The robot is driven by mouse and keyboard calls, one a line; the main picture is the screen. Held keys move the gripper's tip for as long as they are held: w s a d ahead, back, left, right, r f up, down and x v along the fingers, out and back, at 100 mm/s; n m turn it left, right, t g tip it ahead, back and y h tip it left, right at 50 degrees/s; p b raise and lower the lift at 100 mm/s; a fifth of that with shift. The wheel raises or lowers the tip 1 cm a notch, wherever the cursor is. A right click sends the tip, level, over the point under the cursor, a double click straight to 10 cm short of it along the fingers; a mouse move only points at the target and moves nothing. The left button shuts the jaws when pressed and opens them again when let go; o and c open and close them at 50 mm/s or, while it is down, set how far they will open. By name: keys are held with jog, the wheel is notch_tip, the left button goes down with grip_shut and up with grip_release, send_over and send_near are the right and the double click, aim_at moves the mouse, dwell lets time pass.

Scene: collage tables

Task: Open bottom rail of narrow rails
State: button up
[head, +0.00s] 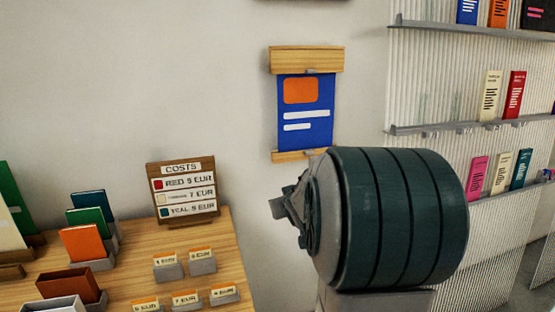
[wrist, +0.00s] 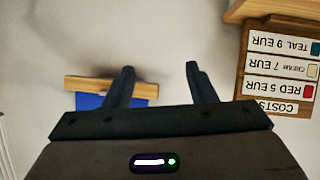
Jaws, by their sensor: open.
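A blue poster (head: 305,125) with an orange patch and white bars hangs on the wall between two narrow wooden rails. The top rail (head: 307,59) is a wide wooden strip with a small grey clip at its lower edge. The bottom rail (head: 290,155) is thinner, its right part close behind my dark arm. In the upside-down wrist view the bottom rail (wrist: 95,84) lies left, partly covered by one finger. My gripper (wrist: 160,68) is open and empty, with bare wall between its fingers. The rail is not between them; I cannot tell whether the finger touches it.
A wooden table (head: 215,250) at the lower left holds a costs sign (head: 184,190), coloured cards in holders and small price tags. Wall shelves (head: 470,122) with books stand at the right. The wall between sign and poster is clear.

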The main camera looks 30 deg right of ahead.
jog(key=d+r+t, duration=0.2)
jog(key=d+t, duration=0.1)
jog(key=d, duration=0.4)
jog(key=d+r+t, duration=0.3)
jog(key=d, duration=0.4)
jog(key=w+d+m, duration=0.1)
jog(key=w+d, duration=0.2)
jog(key=w, duration=0.9)
jog(key=shift+w+f, duration=0.3)
jog(key=shift+d, duration=0.1)
jog(key=shift+c, duration=0.3)
jog(key=c, duration=0.9)
